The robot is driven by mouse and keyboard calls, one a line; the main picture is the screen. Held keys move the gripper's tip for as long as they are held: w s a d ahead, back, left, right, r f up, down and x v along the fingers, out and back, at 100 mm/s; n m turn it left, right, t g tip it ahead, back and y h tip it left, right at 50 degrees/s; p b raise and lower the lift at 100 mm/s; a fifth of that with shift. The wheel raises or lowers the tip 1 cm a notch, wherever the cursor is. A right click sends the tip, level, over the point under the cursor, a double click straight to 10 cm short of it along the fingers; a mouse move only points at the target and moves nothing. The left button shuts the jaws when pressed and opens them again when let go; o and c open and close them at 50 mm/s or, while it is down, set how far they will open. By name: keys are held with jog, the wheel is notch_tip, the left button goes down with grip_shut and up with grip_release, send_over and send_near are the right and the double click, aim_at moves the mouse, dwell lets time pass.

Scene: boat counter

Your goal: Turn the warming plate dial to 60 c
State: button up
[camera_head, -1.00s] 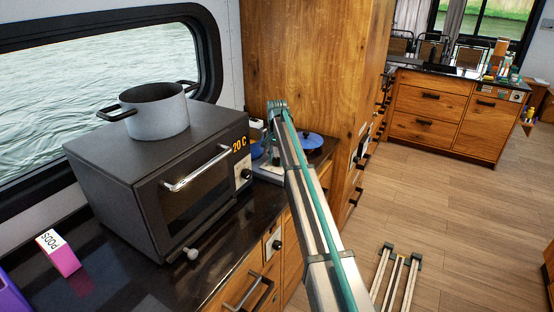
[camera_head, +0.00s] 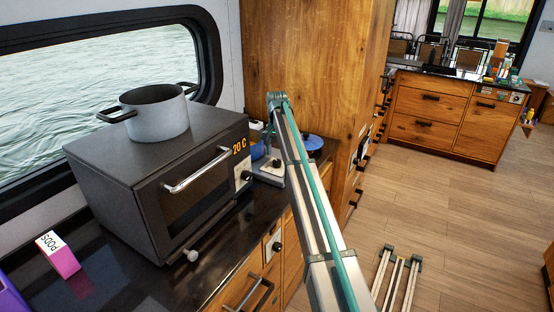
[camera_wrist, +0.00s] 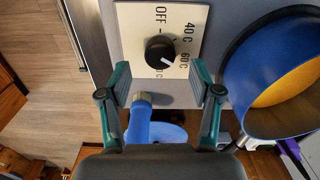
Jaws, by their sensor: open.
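In the wrist view a pale panel (camera_wrist: 138,22) carries OFF, 40 C, 60 C and a further, partly hidden label. Its round black dial (camera_wrist: 157,50) has a white pointer aimed down and right, between 60 C and the hidden label. My gripper (camera_wrist: 161,82) is open, with one green-sided finger on each side below the dial. The fingers are empty, and I cannot tell whether either one touches the panel. In the head view an orange 20 C readout (camera_head: 241,146) shows at the oven's right end. My arm hides part of the area beyond it.
A blue round vessel with an orange inside (camera_wrist: 240,105) stands close right of my gripper. A blue item (camera_wrist: 150,131) lies below, between the fingers. The dark oven (camera_head: 110,195) carries a grey pot (camera_head: 160,116). A pink PODS box (camera_head: 62,259) stands on the counter.

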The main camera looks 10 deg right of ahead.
aim_at(277, 161)
notch_tip(277, 161, up, 8)
dwell(0.5)
